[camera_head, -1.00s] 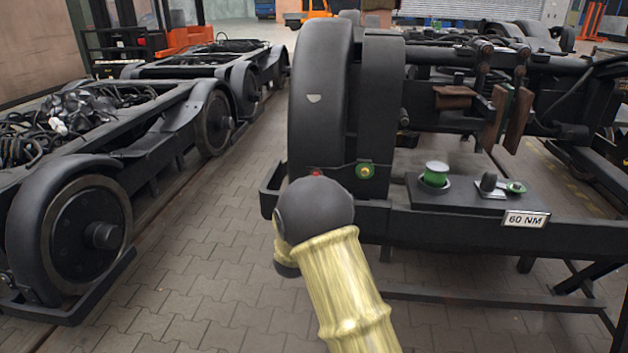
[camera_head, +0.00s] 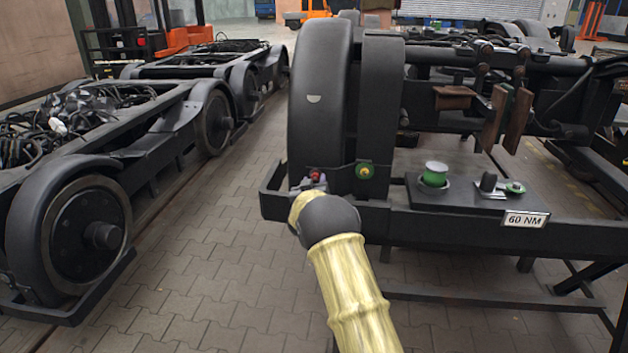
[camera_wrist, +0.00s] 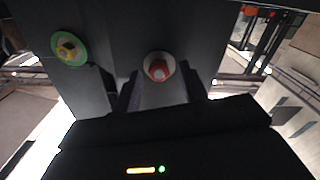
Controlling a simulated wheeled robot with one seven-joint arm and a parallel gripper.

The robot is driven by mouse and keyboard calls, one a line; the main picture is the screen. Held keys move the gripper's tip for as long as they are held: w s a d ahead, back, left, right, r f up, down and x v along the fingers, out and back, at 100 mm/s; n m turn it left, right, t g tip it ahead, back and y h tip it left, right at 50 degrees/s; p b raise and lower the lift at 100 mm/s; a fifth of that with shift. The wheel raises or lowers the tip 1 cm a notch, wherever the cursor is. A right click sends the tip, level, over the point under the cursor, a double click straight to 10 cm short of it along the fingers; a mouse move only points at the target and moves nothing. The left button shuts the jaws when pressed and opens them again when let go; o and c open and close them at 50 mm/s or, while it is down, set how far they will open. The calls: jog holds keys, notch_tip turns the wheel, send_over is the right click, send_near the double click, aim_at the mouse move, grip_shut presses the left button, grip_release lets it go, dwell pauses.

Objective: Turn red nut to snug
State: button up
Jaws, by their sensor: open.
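The red nut (camera_head: 315,176) sits low on the black bracket at the foot of the near dark wheel. In the wrist view the red nut (camera_wrist: 158,69), with a pale ring around it, is near the middle, just beyond my fingertips. My gripper (camera_head: 312,184) is right in front of and slightly below the nut in the head view. In the wrist view my gripper (camera_wrist: 160,90) is open, with one dark finger on each side of the nut's line. I cannot tell whether the fingers touch it.
A brass nut on a green ring (camera_head: 365,171) sits to the right of the red one. Open paved floor (camera_head: 210,260) lies to the left.

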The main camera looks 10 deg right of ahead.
jog(key=shift+x, duration=0.8)
jog(key=shift+c, duration=0.2)
grip_shut()
jog(key=shift+m+b, duration=0.3)
jog(key=shift+a+f+m+b, duration=0.1)
jog(key=shift+m+b, duration=0.3)
jog(key=shift+m, duration=0.1)
jog(key=m+b, duration=0.3)
jog(key=m, duration=0.2)
jog(key=shift+b, duration=0.3)
jog(key=m+b, duration=0.4)
jog(key=m, duration=0.2)
